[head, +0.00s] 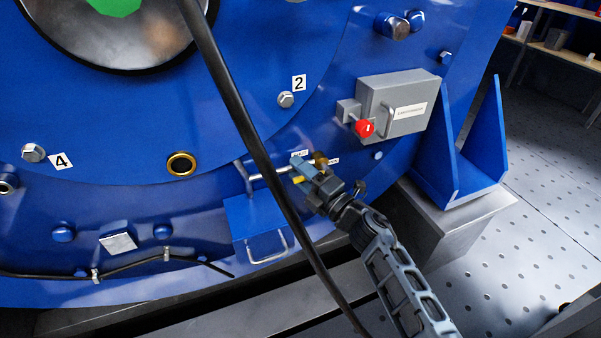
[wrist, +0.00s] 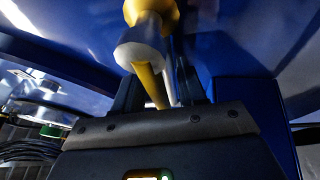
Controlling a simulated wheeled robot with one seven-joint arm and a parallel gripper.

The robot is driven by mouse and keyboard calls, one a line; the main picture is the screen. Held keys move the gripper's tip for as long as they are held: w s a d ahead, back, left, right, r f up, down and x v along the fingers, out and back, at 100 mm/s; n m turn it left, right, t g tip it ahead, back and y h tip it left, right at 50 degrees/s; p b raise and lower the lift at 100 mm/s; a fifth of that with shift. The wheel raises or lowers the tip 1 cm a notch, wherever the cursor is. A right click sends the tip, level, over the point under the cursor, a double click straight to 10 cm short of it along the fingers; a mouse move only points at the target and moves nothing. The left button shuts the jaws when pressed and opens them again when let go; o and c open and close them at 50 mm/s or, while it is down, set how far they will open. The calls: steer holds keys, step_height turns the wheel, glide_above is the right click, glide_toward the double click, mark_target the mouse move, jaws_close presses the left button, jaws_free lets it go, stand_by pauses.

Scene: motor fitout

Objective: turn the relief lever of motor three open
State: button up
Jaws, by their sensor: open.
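The relief lever (head: 298,180) shows as a small yellow piece at the low front of the blue motor housing, beside a brass fitting (head: 320,158). My gripper (head: 304,168) is at the lever and covers much of it. In the wrist view, the yellow lever (wrist: 151,86) hangs below a pale round collar and the brass fitting (wrist: 150,12). My gripper (wrist: 162,92) is open, with a dark finger on each side of the lever. I cannot tell whether either finger touches it. The motor's number is not readable here.
A grey box with a red knob (head: 365,128) is up and right of my gripper. A blue box with a wire handle (head: 268,246) is below left. A black cable (head: 236,100) crosses the head view in front of the housing. Perforated floor (head: 540,210) is clear at right.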

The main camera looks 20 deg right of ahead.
jaws_close()
stand_by(0.7)
steer(key=f+n+p, duration=0.1)
steer(key=n, duration=0.1)
steer(key=n+g+p, duration=0.1)
steer(key=p, duration=0.1)
steer(key=shift+d+f+n+g, duration=0.15)
steer(key=shift+f+n+g, duration=0.15)
steer(key=shift+f+n, duration=0.1)
steer(key=d+f+n+g+h+p, duration=0.3)
steer(key=d+f+n+h+p, duration=0.1)
steer(key=n+p, duration=0.6)
steer(key=shift+d+f+n+g+h, duration=0.35)
steer(key=shift+d+n+h, duration=0.2)
steer(key=shift+d, duration=0.25)
steer(key=shift+f, duration=0.1)
